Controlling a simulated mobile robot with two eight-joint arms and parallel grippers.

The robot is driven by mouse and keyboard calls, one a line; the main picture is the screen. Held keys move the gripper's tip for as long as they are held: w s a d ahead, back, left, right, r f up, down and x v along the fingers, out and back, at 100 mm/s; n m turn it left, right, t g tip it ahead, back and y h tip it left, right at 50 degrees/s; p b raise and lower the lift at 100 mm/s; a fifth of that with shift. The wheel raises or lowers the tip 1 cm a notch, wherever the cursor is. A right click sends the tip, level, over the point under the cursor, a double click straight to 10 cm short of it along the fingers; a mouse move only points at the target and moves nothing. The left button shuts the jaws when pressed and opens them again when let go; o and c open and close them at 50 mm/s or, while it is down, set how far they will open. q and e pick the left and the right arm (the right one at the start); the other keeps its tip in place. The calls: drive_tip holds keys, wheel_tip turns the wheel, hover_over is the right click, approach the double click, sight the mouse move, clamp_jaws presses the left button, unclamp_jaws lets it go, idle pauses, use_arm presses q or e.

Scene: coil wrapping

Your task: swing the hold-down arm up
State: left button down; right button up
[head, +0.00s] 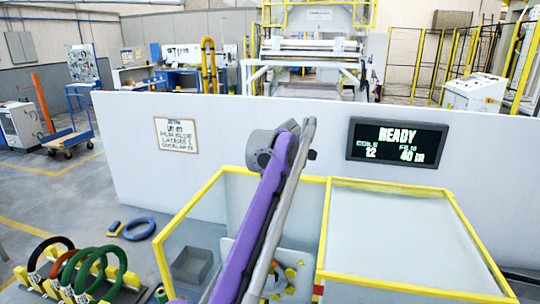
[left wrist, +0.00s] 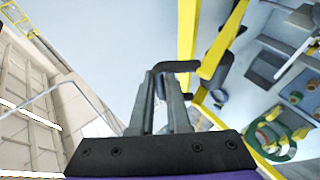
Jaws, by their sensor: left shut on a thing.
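In the left wrist view my left gripper (left wrist: 160,80) has its two grey fingers closed on a short dark bar (left wrist: 185,66), which looks like the handle of the hold-down arm. The rest of the hold-down arm cannot be told apart clearly. In the head view my purple and grey arm rises through the middle and hides most of the machine inside the yellow frame. My left gripper's fingers cannot be made out there. My right gripper is in neither view.
A yellow-framed guard (head: 325,225) surrounds the machine, with a pale panel on its right. A white wall behind carries a READY display (head: 397,143) and a sign (head: 175,136). Several coils stand on a rack at lower left; a blue coil (head: 139,229) lies near it.

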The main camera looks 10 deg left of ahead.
use_arm(q)
drive_tip(key=shift+w, duration=0.3)
drive_tip(key=c, duration=0.9)
unclamp_jaws()
drive_tip(key=v, duration=1)
drive_tip(key=shift+s+d+r, duration=0.15)
drive_tip(key=shift+r, duration=0.2)
